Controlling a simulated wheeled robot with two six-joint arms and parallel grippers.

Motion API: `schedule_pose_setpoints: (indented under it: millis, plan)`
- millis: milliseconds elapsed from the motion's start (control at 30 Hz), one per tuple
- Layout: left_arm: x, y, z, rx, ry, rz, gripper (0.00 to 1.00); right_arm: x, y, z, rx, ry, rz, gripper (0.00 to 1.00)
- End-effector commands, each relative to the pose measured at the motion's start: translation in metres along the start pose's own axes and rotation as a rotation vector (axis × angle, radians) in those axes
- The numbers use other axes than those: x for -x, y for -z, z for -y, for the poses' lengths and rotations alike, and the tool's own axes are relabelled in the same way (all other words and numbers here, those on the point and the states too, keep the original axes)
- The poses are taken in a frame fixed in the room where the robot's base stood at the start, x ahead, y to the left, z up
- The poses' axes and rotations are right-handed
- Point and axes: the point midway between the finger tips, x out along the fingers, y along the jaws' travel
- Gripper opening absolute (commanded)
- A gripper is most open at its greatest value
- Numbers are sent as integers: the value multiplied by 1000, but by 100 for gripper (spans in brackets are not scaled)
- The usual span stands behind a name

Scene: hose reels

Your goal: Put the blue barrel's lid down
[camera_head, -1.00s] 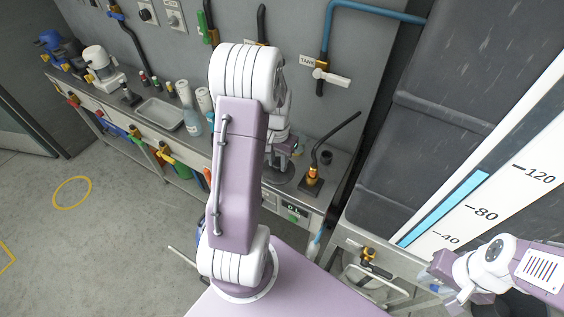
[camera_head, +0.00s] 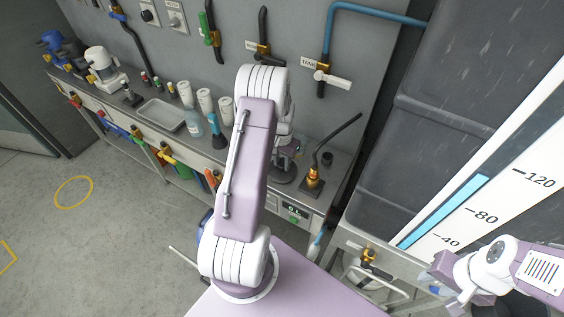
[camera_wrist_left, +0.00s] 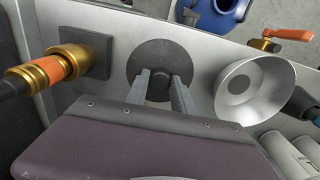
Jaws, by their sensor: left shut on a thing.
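The lid (camera_wrist_left: 148,57) is a dark grey disc with a knob in the middle. In the left wrist view my left gripper (camera_wrist_left: 160,80) has its fingers on either side of the knob, shut on it. The lid lies flat at or just above the steel counter; I cannot tell whether it touches. In the head view the lid (camera_head: 284,176) shows just below my left gripper (camera_head: 288,152). The blue barrel (camera_wrist_left: 218,12) stands beyond the counter edge, partly cut off; my arm mostly hides it in the head view. My right gripper (camera_head: 447,284) is at the lower right, its fingers unclear.
A brass fitting with a black hose (camera_head: 312,180) stands on the counter (camera_wrist_left: 110,18) beside the lid. A steel bowl (camera_wrist_left: 255,90) is on the lid's other side. A spray bottle (camera_head: 191,122), white cups (camera_head: 206,101) and a tray (camera_head: 161,114) stand further left.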

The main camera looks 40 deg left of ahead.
Motion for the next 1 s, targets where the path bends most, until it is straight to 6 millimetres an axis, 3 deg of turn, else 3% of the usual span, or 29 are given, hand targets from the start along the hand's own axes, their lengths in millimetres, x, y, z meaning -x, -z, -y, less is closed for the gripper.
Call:
schedule_pose_setpoints:
  millis: [67, 100, 167, 467, 567, 900, 1000]
  plan:
    - [-4, 0, 0, 0, 0, 1, 0, -2, 0, 0, 0, 0, 0, 38]
    - [-4, 0, 0, 0, 0, 1, 35, -2, 0, 0, 0, 0, 0, 38]
    - [-3, 0, 0, 0, 0, 1, 51, -2, 0, 0, 0, 0, 0, 38]
    - [-2, 0, 0, 0, 0, 0, 51, -1, 0, 0, 0, 0, 0, 38]
    - [8, 1, 0, 0, 1, -3, 51, 1, 0, 0, 0, 0, 0, 38]
    - [92, 1, 0, 0, 2, -5, 51, 2, 0, 0, 0, 0, 0, 38]
    - [108, 1, 0, 0, 1, -3, 51, 2, 0, 0, 0, 0, 0, 38]
